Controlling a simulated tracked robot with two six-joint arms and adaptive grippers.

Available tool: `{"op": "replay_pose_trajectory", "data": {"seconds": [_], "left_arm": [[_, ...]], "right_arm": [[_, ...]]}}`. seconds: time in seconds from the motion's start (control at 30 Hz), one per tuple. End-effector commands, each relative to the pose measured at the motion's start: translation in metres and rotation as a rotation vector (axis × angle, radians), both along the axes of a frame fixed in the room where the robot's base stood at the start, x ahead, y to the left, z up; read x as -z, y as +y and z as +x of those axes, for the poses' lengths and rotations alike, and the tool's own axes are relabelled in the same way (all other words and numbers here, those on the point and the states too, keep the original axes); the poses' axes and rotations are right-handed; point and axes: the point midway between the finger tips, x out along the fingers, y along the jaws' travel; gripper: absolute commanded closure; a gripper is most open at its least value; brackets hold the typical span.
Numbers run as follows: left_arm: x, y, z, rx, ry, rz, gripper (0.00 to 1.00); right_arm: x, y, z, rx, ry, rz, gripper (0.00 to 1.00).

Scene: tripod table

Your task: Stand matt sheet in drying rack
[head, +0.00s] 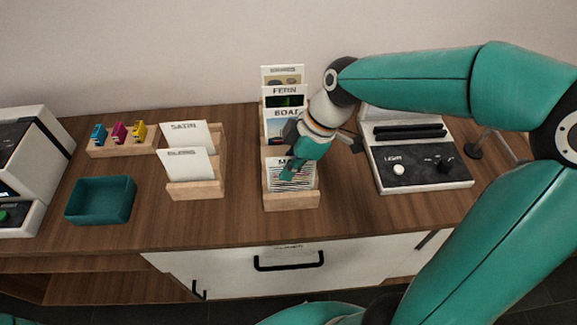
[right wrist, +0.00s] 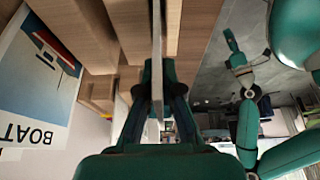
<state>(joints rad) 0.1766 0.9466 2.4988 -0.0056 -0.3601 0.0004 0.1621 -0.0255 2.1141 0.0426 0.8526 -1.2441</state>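A wooden rack (head: 291,202) stands at the middle of the counter. A sheet marked "M…" (head: 275,179), striped below, is upright at its front slot, its lower edge behind the front bar. The rest of its label is hidden by my right gripper (head: 290,172). In the right wrist view my right gripper (right wrist: 160,95) is shut on this thin sheet, seen edge-on (right wrist: 157,40). Behind it stand sheets marked BOAT (head: 272,127) and FERN (head: 271,102). What seems to be my left gripper (right wrist: 232,42) is small in the right wrist view; its fingers are unclear.
A second wooden holder (head: 196,190) at the left carries a SATIN sheet (head: 182,135) and another sheet (head: 187,164). A teal tray (head: 98,218), small coloured cartridges (head: 119,132) and a control box (head: 425,172) flank the racks. The counter's front middle is clear.

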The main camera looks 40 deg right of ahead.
Motion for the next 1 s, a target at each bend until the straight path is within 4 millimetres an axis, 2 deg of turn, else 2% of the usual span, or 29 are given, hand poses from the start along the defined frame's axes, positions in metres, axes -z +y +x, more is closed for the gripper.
{"op": "replay_pose_trajectory", "data": {"seconds": [0.37,0.4,0.57,1.0], "left_arm": [[0.0016,0.0,0.0,0.0,0.0,0.0,0.6],[0.0016,0.0,0.0,0.0,0.0,0.0,0.6],[0.0016,0.0,0.0,0.0,0.0,0.0,0.6],[0.0016,0.0,0.0,0.0,0.0,0.0,0.6]], "right_arm": [[0.0014,0.0,0.0,0.0,0.0,0.0,1.0],[0.0014,0.0,0.0,0.0,-0.001,0.0,0.91],[0.0014,0.0,0.0,0.0,0.0,0.0,0.65],[0.0016,-0.0001,-0.0001,0.0,0.0,0.0,0.65]]}}
